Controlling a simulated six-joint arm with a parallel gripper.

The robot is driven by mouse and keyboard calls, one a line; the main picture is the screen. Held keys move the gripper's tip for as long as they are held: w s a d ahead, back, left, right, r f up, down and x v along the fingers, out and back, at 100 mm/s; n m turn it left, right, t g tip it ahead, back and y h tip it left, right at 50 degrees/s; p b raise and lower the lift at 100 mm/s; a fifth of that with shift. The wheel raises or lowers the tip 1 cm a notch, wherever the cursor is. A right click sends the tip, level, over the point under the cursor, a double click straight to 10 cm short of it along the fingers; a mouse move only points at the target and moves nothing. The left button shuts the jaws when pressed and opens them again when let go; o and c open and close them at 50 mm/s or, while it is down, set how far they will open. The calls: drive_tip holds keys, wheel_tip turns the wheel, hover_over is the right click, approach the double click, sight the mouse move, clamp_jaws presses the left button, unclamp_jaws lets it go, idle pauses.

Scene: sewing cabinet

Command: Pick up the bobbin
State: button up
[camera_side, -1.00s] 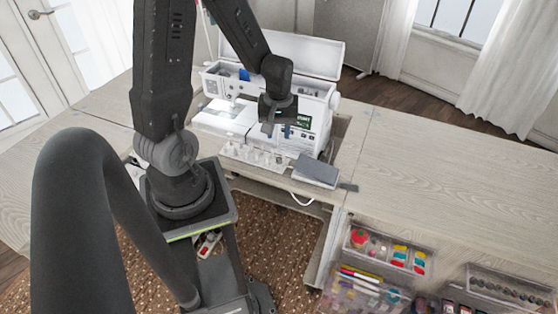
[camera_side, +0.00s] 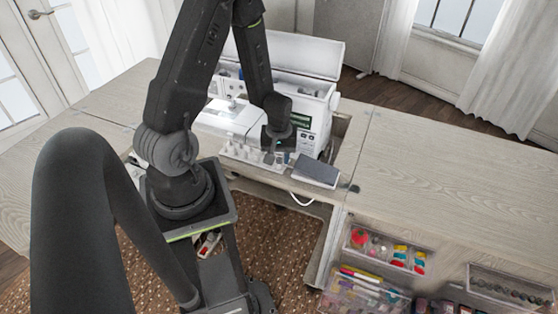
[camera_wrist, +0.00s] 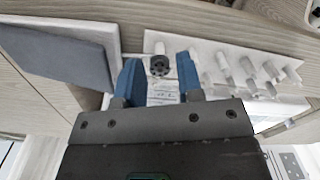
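A dark round bobbin (camera_wrist: 159,65) with small holes in its face shows in the wrist view, at one end of a white spool rack (camera_wrist: 215,50). My gripper (camera_wrist: 157,74) is open, with one blue finger on each side of the bobbin in that view. I cannot tell whether either finger touches it. In the side view my gripper (camera_side: 278,156) is low at the right end of the rack (camera_side: 238,153), in front of the sewing machine (camera_side: 318,125). The bobbin cannot be made out there.
Several pale pegs or spools (camera_wrist: 248,66) stand on the rack beside my gripper. A grey-topped pad (camera_side: 316,170) lies close to the right. The wooden table (camera_side: 430,160) is clear farther right. Open drawers with sewing supplies (camera_side: 385,249) are below.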

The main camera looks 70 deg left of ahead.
clamp_jaws()
idle(0.4)
